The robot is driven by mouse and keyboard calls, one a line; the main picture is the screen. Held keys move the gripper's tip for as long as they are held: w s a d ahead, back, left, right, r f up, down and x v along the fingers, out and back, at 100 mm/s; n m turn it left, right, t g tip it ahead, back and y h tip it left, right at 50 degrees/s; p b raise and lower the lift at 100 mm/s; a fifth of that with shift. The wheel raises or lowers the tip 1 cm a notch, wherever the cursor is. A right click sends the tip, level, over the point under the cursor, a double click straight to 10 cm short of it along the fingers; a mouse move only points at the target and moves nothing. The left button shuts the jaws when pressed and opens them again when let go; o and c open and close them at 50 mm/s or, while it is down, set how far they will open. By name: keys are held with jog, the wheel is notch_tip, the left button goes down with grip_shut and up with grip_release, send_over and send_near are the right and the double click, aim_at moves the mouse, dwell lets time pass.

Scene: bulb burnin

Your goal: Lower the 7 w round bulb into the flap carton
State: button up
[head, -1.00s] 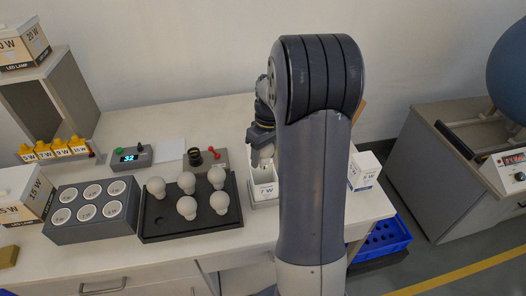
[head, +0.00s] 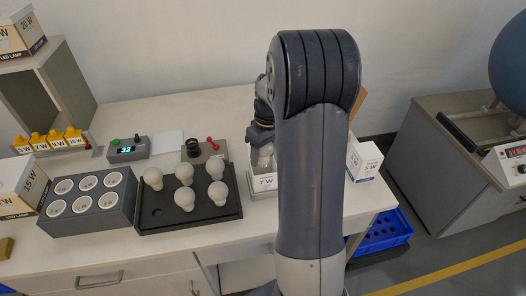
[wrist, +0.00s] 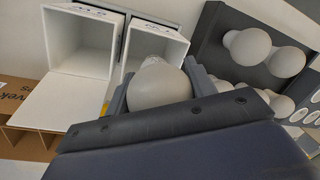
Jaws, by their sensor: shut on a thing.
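The 7 w round bulb (head: 263,160), white, is held between the fingers of my gripper (head: 262,145), which is shut on it. In the wrist view its round glass (wrist: 158,86) faces the camera and its base points toward an open white carton (wrist: 160,42). In the head view the carton marked 7 W (head: 264,183) stands directly below the bulb, partly hidden by my arm. I cannot tell whether the base is inside its mouth. A second open white carton (wrist: 78,42) with a flap folded out (wrist: 60,98) stands beside it in the wrist view.
A dark tray (head: 158,226) of several bulbs lies left of the 7 W carton, with a grey socket block (head: 88,222) further left. A 5 W carton (head: 364,163) stands right of my arm. A black-socket tester (head: 192,150) is behind the tray.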

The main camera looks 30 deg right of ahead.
jog(key=shift+f+b, duration=0.55)
jog(key=shift+f, duration=0.45)
jog(key=o, duration=1.1)
jog(key=shift+c, duration=0.2)
jog(key=shift+r, duration=0.1)
jog(key=r, duration=0.3)
jog(key=d+r, duration=0.1)
jog(key=r, duration=0.6)
jog(key=shift+w+d+r, duration=0.2)
jog(key=shift+w+r, duration=0.05)
jog(key=shift+r, duration=0.05)
jog(key=f, duration=0.3)
jog(key=a+f, duration=0.1)
jog(key=f, duration=0.6)
jog(key=shift+s+a+f+p, duration=0.1)
jog(key=shift+s+a+p, duration=0.15)
jog(key=shift+p, duration=0.1)
jog(key=shift+r+p, duration=0.55)
jog(key=shift+r, duration=0.4)
